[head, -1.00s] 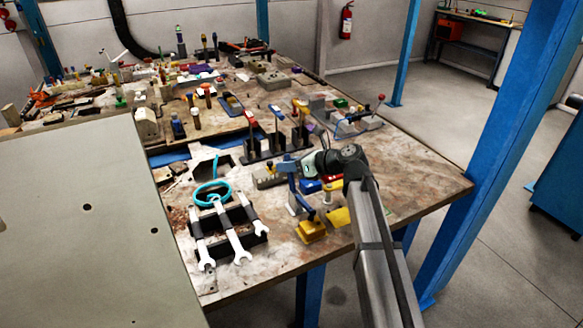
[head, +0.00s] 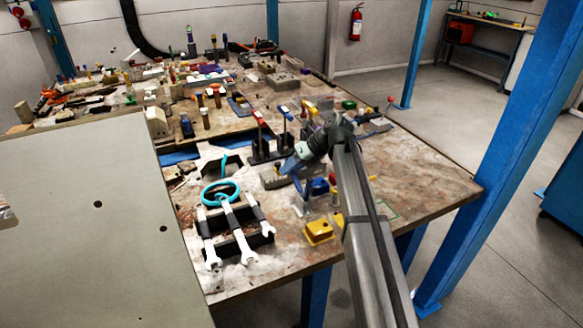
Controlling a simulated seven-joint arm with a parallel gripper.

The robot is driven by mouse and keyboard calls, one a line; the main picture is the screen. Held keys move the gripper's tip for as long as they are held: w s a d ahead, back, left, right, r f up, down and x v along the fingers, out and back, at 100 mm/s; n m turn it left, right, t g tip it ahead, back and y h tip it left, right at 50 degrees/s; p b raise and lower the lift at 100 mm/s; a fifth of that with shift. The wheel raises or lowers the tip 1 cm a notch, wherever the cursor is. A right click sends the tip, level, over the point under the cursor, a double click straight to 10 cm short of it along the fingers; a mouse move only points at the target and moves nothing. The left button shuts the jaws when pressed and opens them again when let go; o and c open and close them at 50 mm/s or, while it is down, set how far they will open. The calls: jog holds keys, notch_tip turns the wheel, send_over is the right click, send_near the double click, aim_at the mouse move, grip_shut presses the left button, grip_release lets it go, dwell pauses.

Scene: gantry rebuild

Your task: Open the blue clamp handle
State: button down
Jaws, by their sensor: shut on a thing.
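My gripper (head: 291,168) is at the end of my grey arm, low over the middle of the table's right part, with its blue-grey hand tilted down to the left. It is shut on what appears to be the blue clamp handle. The fingertips and the grip are small, blurred and partly hidden by my wrist. The clamp's body is mostly hidden behind the arm. Another upright blue-tipped handle (head: 286,113) stands behind the gripper, apart from it, on a black base.
A red-tipped upright clamp (head: 259,119) stands left of it. A yellow block (head: 319,231) lies in front of the gripper. A wrench rack (head: 238,243) with a cyan ring (head: 220,192) is at the front left. The table's right corner (head: 440,185) is bare.

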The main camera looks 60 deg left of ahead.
jog(key=shift+f, duration=0.1)
dwell(0.3)
jog(key=c, duration=1)
grip_release()
jog(key=shift+c, duration=0.2)
jog(key=v, duration=1.3)
jog(key=shift+w+r, duration=0.25)
jog(key=shift+r, duration=0.05)
jog(key=shift+d, duration=0.1)
